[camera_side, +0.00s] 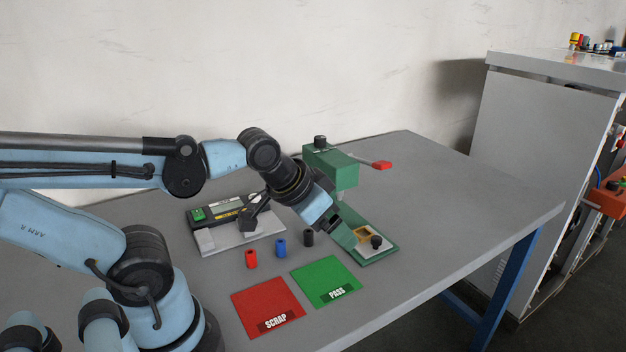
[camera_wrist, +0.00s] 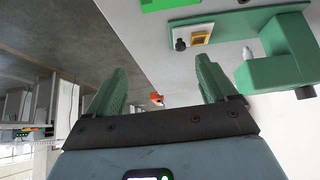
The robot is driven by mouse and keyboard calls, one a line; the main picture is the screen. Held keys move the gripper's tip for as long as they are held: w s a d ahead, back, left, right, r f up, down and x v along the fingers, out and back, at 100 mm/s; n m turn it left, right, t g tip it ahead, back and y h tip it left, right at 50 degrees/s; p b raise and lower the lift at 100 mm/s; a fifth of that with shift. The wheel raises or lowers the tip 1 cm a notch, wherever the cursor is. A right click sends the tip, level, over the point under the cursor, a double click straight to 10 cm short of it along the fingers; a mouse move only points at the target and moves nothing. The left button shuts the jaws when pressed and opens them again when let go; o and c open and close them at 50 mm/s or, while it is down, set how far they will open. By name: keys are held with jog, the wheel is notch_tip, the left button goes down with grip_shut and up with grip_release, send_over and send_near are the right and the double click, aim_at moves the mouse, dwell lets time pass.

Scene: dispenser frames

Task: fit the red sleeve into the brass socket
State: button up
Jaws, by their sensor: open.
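The red sleeve (camera_side: 251,259) stands upright on the grey table, left of a blue sleeve (camera_side: 281,248) and a black sleeve (camera_side: 308,238). The brass socket (camera_side: 362,234) is a square on the pale plate of the green press; it also shows in the wrist view (camera_wrist: 201,38). My gripper (camera_side: 343,236) is over the press base, close to the socket in the side picture, well right of the red sleeve. In the wrist view its green fingers (camera_wrist: 162,63) are apart with nothing between them. The red sleeve is not in the wrist view.
The green press (camera_side: 331,165) with a red-ended lever rises behind my gripper. A black knob (camera_side: 376,242) sits beside the socket. A red SCRAP pad (camera_side: 266,305) and green PASS pad (camera_side: 325,280) lie in front. A gauge (camera_side: 225,212) stands behind the sleeves. The table's right side is clear.

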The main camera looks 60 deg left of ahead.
jog(key=c, duration=0.5)
jog(key=n+g, duration=0.7)
send_near(250, 252)
jog(key=shift+f, duration=4.25)
